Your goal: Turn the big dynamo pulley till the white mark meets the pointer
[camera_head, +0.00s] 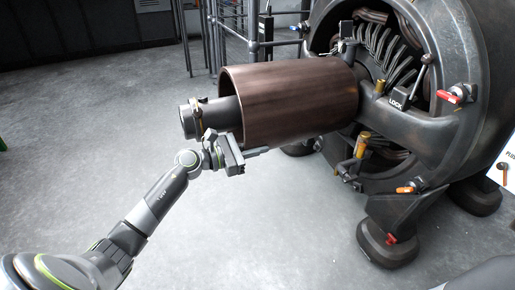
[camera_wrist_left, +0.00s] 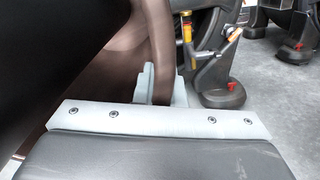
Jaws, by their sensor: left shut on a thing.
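The big brown pulley (camera_head: 300,100) lies level on the shaft of the dynamo (camera_head: 455,60), its open end facing left. My left gripper (camera_head: 249,153) is at the lower part of its near open rim, shut on that rim. In the left wrist view the curved pulley rim (camera_wrist_left: 160,40) runs down to the pale gripper fingers (camera_wrist_left: 162,85), which partly hide it. I cannot make out the white mark or the pointer in either view. My right gripper is not in view.
A lever with a LOCK label (camera_head: 397,102) stands on the dynamo's arm, right of the pulley. A red-handled valve (camera_head: 455,94) and an orange handle (camera_head: 405,190) stick out nearby. Rails (camera_head: 222,35) stand behind. The grey floor (camera_head: 90,130) at left is clear.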

